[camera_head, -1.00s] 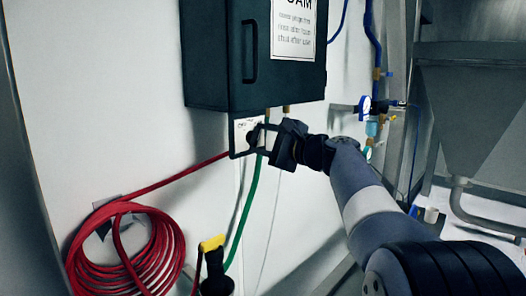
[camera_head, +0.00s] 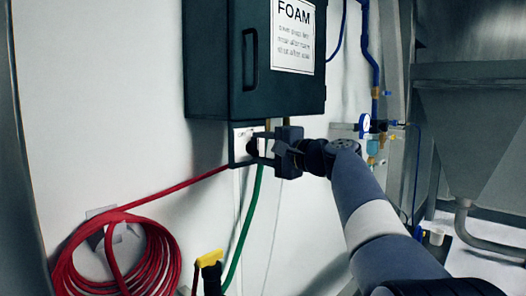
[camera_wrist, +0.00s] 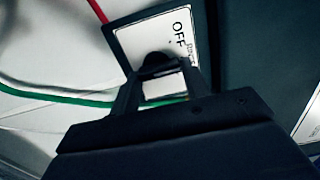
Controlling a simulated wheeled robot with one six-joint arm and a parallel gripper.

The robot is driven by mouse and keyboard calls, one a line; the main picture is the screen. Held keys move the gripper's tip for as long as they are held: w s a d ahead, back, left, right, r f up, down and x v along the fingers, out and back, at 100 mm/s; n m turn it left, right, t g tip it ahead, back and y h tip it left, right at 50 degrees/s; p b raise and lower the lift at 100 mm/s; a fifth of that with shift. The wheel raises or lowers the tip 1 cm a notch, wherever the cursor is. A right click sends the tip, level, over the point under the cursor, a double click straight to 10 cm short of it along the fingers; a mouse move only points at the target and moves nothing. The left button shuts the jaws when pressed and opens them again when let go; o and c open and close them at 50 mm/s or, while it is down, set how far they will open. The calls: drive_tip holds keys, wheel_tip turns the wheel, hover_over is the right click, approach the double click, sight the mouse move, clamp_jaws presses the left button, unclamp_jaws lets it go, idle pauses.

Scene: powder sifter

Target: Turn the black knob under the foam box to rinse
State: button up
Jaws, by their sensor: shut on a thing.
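The dark foam box (camera_head: 225,62) with a white FOAM label hangs on the wall. Under it is a white dial plate (camera_head: 240,133) in a dark frame, with the black knob (camera_head: 252,144) on it. My gripper (camera_head: 257,146) is at the plate from the right, its fingers shut on the knob. In the wrist view the black knob (camera_wrist: 157,62) sits between my two fingertips (camera_wrist: 160,76), in front of the plate (camera_wrist: 140,40). The plate reads OFF above the knob; smaller lettering beside it is partly hidden and unreadable. The knob's pointing direction cannot be told.
A coiled red hose (camera_head: 125,255) hangs on the wall at lower left. A green hose (camera_head: 245,225) runs down below the plate. A yellow-and-black nozzle (camera_head: 211,270) is at the bottom. Blue pipes with a gauge (camera_head: 364,124) and a metal hopper (camera_head: 465,120) are at right.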

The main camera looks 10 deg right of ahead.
drive_tip(key=o, duration=1)
drive_tip(key=b+v, duration=0.2)
drive_tip(key=v, duration=0.9)
drive_tip(key=shift+w+a, duration=0.1)
drive_tip(key=p+x, duration=0.2)
drive_tip(key=x, duration=0.9)
